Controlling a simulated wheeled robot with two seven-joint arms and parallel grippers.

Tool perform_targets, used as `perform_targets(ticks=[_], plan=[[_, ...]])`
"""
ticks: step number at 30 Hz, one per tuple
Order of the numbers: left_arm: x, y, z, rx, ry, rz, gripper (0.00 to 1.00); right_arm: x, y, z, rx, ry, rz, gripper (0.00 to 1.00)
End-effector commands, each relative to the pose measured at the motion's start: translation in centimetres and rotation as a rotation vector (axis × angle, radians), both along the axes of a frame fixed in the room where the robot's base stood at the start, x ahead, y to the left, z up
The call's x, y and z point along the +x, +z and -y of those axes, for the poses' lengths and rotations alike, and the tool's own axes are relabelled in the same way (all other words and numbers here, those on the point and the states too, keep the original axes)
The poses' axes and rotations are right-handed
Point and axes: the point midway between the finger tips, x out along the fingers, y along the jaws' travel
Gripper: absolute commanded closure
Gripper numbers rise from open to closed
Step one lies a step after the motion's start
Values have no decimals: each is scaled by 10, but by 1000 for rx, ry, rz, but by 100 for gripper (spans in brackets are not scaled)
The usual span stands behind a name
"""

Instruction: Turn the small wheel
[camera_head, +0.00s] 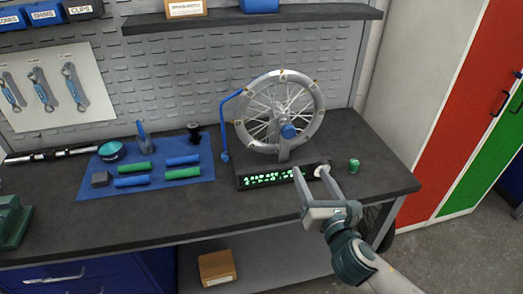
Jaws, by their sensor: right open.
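The small wheel (251,134) is a spoked silver rim with pale tags along it. It stands upright on a grey stand with a blue hub (288,131). A dark base (247,184) below it carries a lit green display (267,178). My right gripper (310,170) is open in front of the base, its two fingers apart and pointing toward the stand, near the base's right end. I cannot tell whether a finger touches the base. My left gripper is out of view.
A blue curved arm (223,118) stands left of the wheel. A small green object (354,165) sits right of the base. A blue mat (147,193) with several coloured grips lies on the left of the dark workbench (222,217). A shelf (330,13) hangs above.

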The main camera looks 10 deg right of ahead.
Motion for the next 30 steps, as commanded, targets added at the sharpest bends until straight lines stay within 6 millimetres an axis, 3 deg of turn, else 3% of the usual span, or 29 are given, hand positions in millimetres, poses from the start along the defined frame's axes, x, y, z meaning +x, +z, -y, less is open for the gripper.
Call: perform_targets(ticks=[5, 19, 25, 30], plan=[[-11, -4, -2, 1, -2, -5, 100, 3, 7, -2, -69, 16, 26, 46], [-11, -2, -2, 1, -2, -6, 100, 8, 7, -2, -67, 15, 26, 46], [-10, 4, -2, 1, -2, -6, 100, 26, 8, -3, -66, 15, 26, 46], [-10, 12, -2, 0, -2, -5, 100, 52, 9, -4, -66, 13, 26, 46]])
